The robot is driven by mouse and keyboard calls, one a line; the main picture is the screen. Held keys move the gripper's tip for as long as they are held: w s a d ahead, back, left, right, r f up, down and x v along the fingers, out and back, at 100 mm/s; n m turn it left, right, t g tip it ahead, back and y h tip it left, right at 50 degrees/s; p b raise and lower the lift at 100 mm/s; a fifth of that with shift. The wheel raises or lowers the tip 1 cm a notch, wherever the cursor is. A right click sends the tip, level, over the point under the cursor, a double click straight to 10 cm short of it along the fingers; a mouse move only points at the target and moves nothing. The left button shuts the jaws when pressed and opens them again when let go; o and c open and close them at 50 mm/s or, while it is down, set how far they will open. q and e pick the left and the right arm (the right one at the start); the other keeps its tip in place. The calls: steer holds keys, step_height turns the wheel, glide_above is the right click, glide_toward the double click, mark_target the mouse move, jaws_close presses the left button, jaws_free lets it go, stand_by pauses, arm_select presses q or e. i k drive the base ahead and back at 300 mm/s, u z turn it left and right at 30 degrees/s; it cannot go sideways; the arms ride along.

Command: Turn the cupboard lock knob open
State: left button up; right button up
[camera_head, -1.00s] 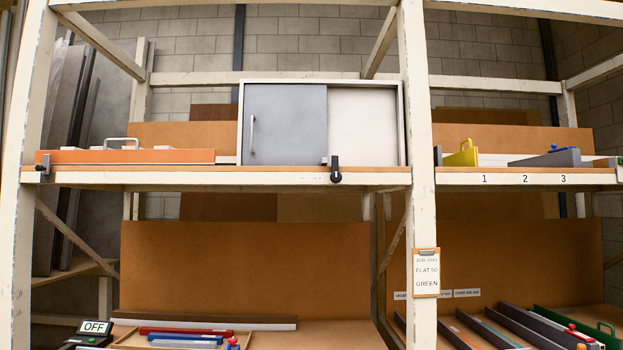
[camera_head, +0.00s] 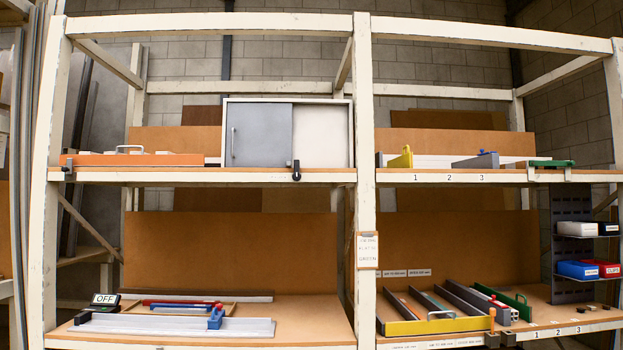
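The cupboard (camera_head: 323,136) stands on the upper shelf of the left bay. Its grey sliding door (camera_head: 260,136) with a vertical handle covers the left half, and a pale panel shows on the right. The black lock knob (camera_head: 296,171) is on the shelf's front edge below the cupboard, near the inner edge of the grey door. Its lever appears to point up and its round part hangs below; its exact setting is too small to tell. Neither of my grippers shows in the view.
A white post (camera_head: 363,200) rises right of the cupboard with a job card (camera_head: 367,250) on it. An orange bar (camera_head: 135,160) lies left of the cupboard. The lower bench (camera_head: 300,312) holds an OFF display (camera_head: 104,298) and a metal fixture. A yellow-fronted tray (camera_head: 435,326) stands lower right.

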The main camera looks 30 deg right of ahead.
mark_target(296, 177)
steer(key=z, duration=0.85)
steer(key=i, duration=0.75)
steer(key=z, duration=0.45)
steer(key=i, duration=0.85)
steer(key=u, duration=0.65)
